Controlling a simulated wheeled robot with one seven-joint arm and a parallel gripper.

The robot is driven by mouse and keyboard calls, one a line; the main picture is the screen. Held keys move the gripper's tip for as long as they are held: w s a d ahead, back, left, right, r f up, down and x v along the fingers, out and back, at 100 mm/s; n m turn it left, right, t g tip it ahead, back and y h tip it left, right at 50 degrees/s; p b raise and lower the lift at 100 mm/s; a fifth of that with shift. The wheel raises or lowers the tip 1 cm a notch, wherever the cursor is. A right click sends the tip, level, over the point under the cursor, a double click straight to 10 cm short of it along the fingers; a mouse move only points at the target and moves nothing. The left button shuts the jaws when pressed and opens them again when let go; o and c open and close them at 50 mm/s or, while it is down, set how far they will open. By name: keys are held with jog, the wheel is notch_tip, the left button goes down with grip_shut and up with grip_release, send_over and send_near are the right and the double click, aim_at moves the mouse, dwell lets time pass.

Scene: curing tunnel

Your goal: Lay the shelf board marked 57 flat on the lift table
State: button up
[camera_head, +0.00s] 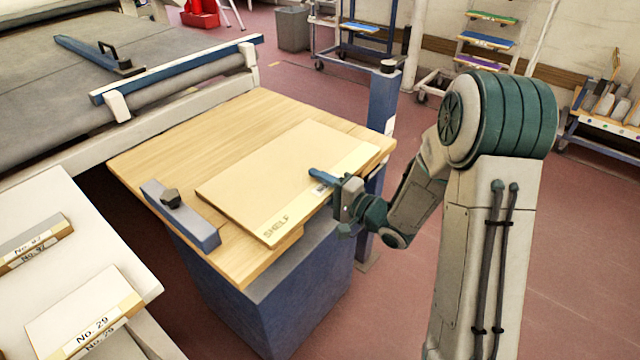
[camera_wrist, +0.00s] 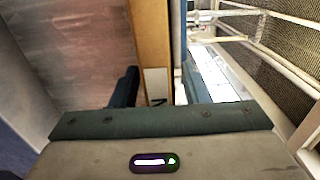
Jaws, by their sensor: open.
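The pale wooden shelf board (camera_head: 285,180) lies apparently flat on the wooden top of the lift table (camera_head: 165,135). Its near-right long edge runs close to the table's edge, perhaps slightly past it. It reads "SHELF"; its number label is mostly covered, so I cannot read 57. My gripper (camera_head: 328,188) is at that edge, one blue finger above the board's face. In the wrist view, the board's edge (camera_wrist: 150,40) stands between the two fingers of my open gripper (camera_wrist: 160,88), with part of a white label showing. I cannot tell whether either finger touches it.
A blue stop with a dark knob (camera_head: 182,215) stands on the table's left side, and a blue post (camera_head: 383,95) at its far right corner. A roller conveyor (camera_head: 190,85) borders the back left. A white surface with boards, one marked No. 29 (camera_head: 85,310), is at left.

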jog(key=p+v, duration=0.1)
jog(key=v, duration=1.2)
jog(key=shift+s+d, duration=0.15)
jog(key=shift+d, duration=0.1)
jog(key=shift+r, duration=0.1)
